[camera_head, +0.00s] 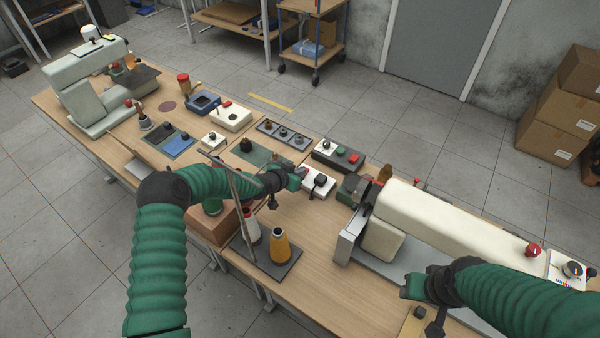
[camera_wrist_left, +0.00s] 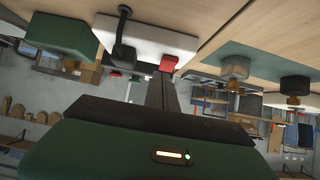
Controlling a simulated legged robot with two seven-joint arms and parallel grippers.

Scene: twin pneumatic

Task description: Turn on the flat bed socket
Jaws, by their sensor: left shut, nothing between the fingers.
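A white socket box (camera_head: 318,182) with a black plug and cord on top sits on the table left of the large cream sewing machine (camera_head: 440,215). The left wrist view shows the box (camera_wrist_left: 150,36) from close up, inverted, with its black plug (camera_wrist_left: 123,35) and a red switch (camera_wrist_left: 168,63). My left gripper (camera_head: 299,171) is shut and empty at the box's left end. Its fingertips (camera_wrist_left: 168,75) appear at the red switch; I cannot tell whether they touch. The switch's position is unclear. My right gripper (camera_head: 418,287) hangs before the cream machine, its jaw opening unclear.
A grey control box (camera_head: 338,154) with red and green buttons stands behind the socket.

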